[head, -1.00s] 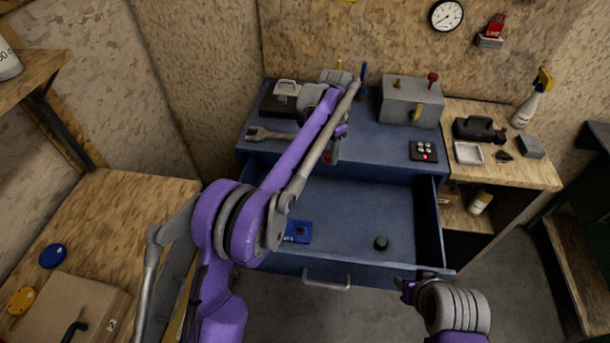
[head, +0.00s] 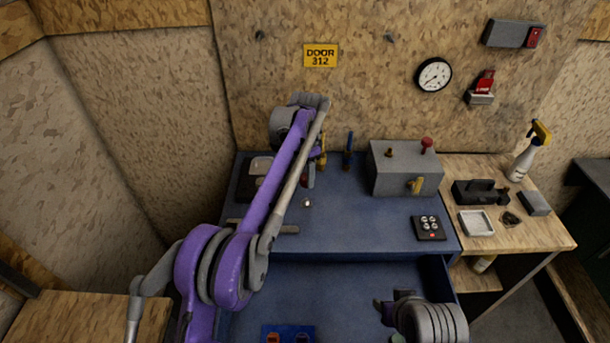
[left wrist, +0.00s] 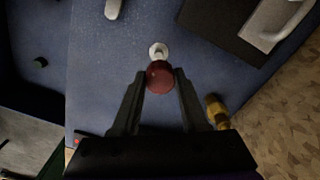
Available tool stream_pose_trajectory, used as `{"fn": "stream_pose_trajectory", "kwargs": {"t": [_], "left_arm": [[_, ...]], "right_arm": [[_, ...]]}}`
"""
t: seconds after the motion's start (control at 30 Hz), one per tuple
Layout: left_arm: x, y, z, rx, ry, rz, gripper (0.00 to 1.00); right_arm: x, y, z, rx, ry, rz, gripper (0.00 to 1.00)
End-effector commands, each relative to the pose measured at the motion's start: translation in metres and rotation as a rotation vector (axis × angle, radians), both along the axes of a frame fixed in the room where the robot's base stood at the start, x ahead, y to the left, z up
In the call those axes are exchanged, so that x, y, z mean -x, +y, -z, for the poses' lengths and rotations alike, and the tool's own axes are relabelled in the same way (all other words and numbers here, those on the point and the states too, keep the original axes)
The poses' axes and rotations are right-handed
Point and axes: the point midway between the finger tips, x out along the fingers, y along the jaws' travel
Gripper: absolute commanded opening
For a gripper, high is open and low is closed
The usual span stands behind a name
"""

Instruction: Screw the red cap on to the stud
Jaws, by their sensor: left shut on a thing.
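My left gripper (head: 307,176) is over the blue bench top and mostly hidden behind its own arm in the head view. In the left wrist view its two fingers (left wrist: 160,80) are shut on the round red cap (left wrist: 160,78). Only a small bit of the cap (head: 304,181) shows in the head view. The pale, small stud (head: 307,203) stands on the bench below the cap, apart from it in the head view. In the left wrist view the stud (left wrist: 158,49) shows just beyond the cap. My right gripper (head: 384,306) is over the open drawer; its fingers are unclear.
A brass fitting (left wrist: 217,112) stands close beside the left gripper. A blue-handled tool (head: 348,150) stands farther back. The middle bench top is clear.

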Motion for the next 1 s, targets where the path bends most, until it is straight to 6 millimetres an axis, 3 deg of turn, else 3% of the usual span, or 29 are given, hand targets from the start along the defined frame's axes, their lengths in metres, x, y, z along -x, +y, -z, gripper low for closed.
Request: {"fn": "stream_pose_trajectory", "kwargs": {"t": [0.47, 1.0], "left_arm": [[0.0, 0.0, -0.001, 0.0, 0.0, 0.0, 0.0], [0.001, 0.0, 0.051, 0.0, 0.002, 0.0, 0.0]], "right_arm": [[-0.001, 0.0, -0.003, 0.0, -0.003, 0.0, 0.47], [0.011, 0.0, 0.021, 0.0, 0.021, 0.0, 0.47]]}}
